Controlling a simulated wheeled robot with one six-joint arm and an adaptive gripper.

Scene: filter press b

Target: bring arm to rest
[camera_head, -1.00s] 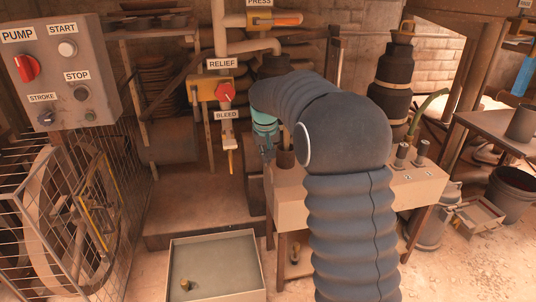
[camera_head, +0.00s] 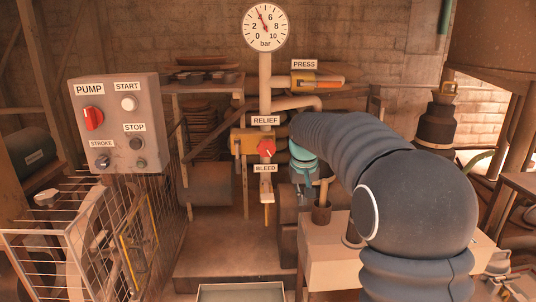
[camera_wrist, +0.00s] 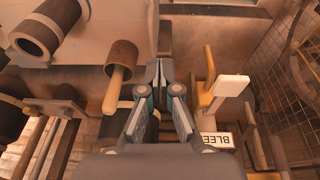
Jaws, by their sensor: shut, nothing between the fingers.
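My arm (camera_head: 420,215), in a dark ribbed sleeve, reaches from the lower right up and over to the left in the head view. My gripper (camera_head: 302,178) hangs at its end with teal parts, beside the bleed pipe and above the left end of a pale bench. In the wrist view my gripper (camera_wrist: 160,72) is shut, its fingertips together and empty. A brown cup with a wooden handle (camera_wrist: 117,85) stands left of the fingers. A yellow lever (camera_wrist: 208,85) and the bleed label (camera_wrist: 217,140) are to the right, apart from the fingers.
The pump control box (camera_head: 118,122) stands at left above a wire cage (camera_head: 85,235). The relief valve's red knob (camera_head: 266,147) is left of my gripper. A pressure gauge (camera_head: 265,27) tops the pipe. The pale bench (camera_head: 328,245) lies below my arm.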

